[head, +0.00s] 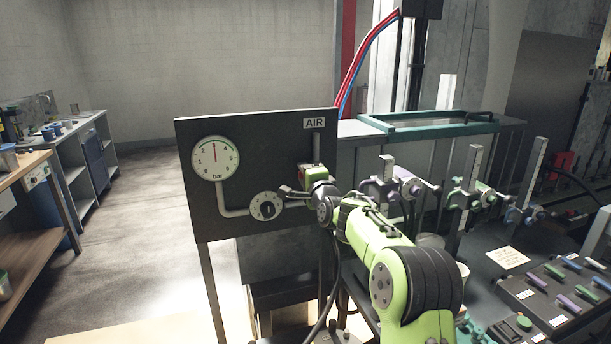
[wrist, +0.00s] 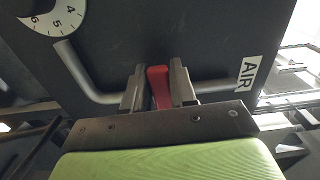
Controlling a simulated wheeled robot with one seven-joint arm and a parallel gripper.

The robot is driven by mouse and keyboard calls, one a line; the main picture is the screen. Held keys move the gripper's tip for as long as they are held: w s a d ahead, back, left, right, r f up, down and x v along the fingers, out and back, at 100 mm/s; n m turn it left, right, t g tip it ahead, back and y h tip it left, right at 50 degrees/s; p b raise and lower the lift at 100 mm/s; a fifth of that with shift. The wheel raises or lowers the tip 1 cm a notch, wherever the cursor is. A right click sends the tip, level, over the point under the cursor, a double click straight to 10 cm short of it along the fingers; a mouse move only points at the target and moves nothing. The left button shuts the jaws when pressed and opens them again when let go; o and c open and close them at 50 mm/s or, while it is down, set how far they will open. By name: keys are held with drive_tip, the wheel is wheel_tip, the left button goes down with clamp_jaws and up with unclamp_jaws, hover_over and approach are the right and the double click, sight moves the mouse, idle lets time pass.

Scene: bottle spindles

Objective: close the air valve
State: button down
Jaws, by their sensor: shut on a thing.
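The air valve's red handle (wrist: 159,88) sits between the two fingers of my gripper (wrist: 159,86) in the wrist view. The fingers are shut on it, one on each side. The valve is on the grey pipe (wrist: 92,85) that runs along the dark panel towards the AIR label (wrist: 248,73). In the head view my gripper (head: 290,190) is in front of the panel (head: 255,150), and my wrist and arm hide most of the valve. The AIR label (head: 314,123) is at the panel's top right. The pressure gauge (head: 215,158) has its needle pointing up, near 3.
A round dial (head: 267,206) is on the panel just left of my gripper. Several spindles on upright posts (head: 466,190) stand to the right. A control box with coloured switches (head: 560,290) is at the lower right. Open floor (head: 130,200) lies left of the panel.

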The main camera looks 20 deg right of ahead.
idle(0.4)
drive_tip(key=c, duration=1)
unclamp_jaws()
drive_tip(key=s+b, duration=0.2)
drive_tip(key=s, duration=1.3)
drive_tip(key=shift+s, duration=0.35)
